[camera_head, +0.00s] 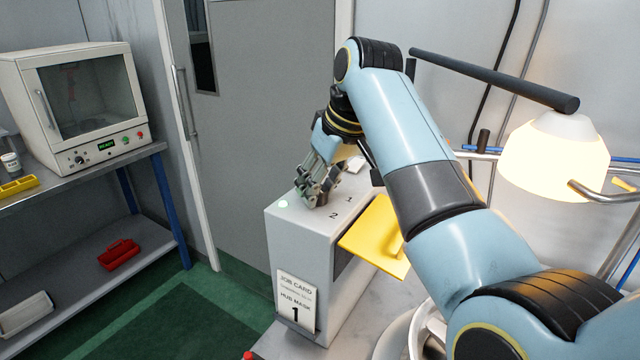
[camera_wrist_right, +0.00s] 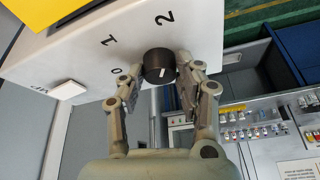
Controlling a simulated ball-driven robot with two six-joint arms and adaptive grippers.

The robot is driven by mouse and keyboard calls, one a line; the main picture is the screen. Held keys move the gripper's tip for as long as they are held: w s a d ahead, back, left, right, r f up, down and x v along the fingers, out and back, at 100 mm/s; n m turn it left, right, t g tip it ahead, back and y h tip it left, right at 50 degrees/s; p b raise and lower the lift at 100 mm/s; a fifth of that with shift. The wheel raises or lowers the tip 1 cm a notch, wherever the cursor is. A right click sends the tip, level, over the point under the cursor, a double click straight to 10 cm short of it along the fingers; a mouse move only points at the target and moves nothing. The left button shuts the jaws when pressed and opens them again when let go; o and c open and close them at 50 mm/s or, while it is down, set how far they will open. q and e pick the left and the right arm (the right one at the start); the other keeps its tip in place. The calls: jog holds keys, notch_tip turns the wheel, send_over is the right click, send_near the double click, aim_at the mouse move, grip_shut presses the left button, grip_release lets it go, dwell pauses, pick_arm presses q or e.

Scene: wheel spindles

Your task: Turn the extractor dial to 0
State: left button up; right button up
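The extractor dial (camera_wrist_right: 159,65) is a round black knob on top of a white box (camera_head: 305,235). In the right wrist view the digits 0, 1 and 2 curve around it on the left and far side. Its short white mark lies toward my gripper and points at none of these digits. My right gripper (camera_wrist_right: 158,68) has one fingertip at each side of the dial and looks closed on it. In the head view the right gripper (camera_head: 318,194) is over the box top and hides the dial; the digits 1 and 2 show beside it. My left gripper is not in view.
A yellow panel (camera_head: 373,236) juts from the box's right side. A lit lamp (camera_head: 555,155) stands at right. A bench with a white oven (camera_head: 75,108) is at left.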

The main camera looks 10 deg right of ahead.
jog(key=c, duration=0.6)
